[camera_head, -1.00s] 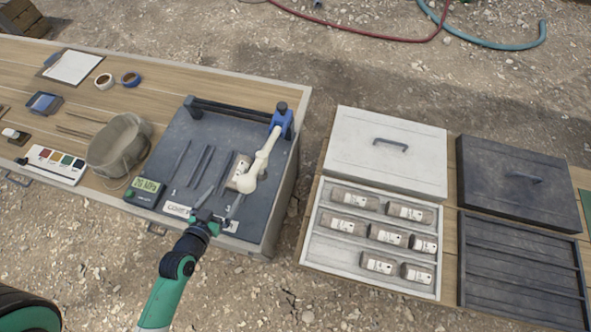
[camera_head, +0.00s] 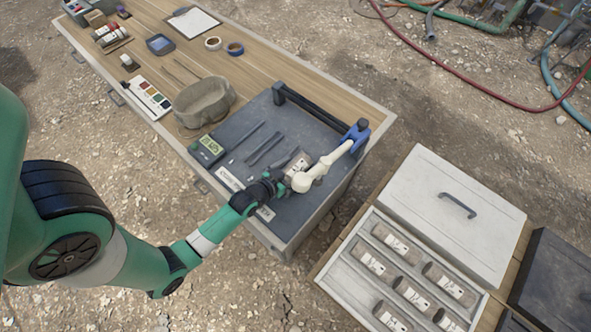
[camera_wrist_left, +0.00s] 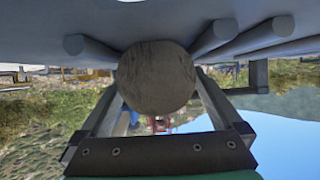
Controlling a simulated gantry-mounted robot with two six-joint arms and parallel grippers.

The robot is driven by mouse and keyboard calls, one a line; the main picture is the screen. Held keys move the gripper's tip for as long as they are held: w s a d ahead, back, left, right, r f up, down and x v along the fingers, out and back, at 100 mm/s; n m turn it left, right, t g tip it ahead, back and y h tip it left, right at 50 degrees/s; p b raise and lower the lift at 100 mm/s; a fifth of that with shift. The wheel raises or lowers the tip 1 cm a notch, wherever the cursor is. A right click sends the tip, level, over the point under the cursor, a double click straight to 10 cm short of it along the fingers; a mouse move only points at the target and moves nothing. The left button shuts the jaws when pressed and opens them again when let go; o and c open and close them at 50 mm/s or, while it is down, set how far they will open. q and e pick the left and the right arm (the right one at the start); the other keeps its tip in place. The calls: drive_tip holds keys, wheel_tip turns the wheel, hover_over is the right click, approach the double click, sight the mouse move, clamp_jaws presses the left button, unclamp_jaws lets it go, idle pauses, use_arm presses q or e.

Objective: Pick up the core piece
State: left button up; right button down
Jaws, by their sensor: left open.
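The core piece (camera_head: 297,160) is a brownish cylinder with a white label. It lies on the dark board of the testing bench, beside the cream lever arm and partly hidden by it and my gripper. My left gripper (camera_head: 281,180) is low over the board at the core's near end. In the left wrist view, the round grey-brown end of the core (camera_wrist_left: 157,77) shows between the two open fingers, one on each side. Whether the fingers touch it cannot be told. My right gripper is not in view.
The cream lever (camera_head: 325,168) with its blue joint (camera_head: 355,135) stands close to the right of the gripper. Grey rails (camera_head: 264,149) lie on the board. A green display (camera_head: 208,149) and a stone-coloured bowl (camera_head: 204,101) are to the left. A white core tray (camera_head: 345,266) with several labelled cores stands right.

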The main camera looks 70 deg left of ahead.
use_arm(q)
drive_tip(key=shift+w+a+f, duration=0.15)
drive_tip(key=shift+w, duration=0.1)
clamp_jaws()
idle(0.3)
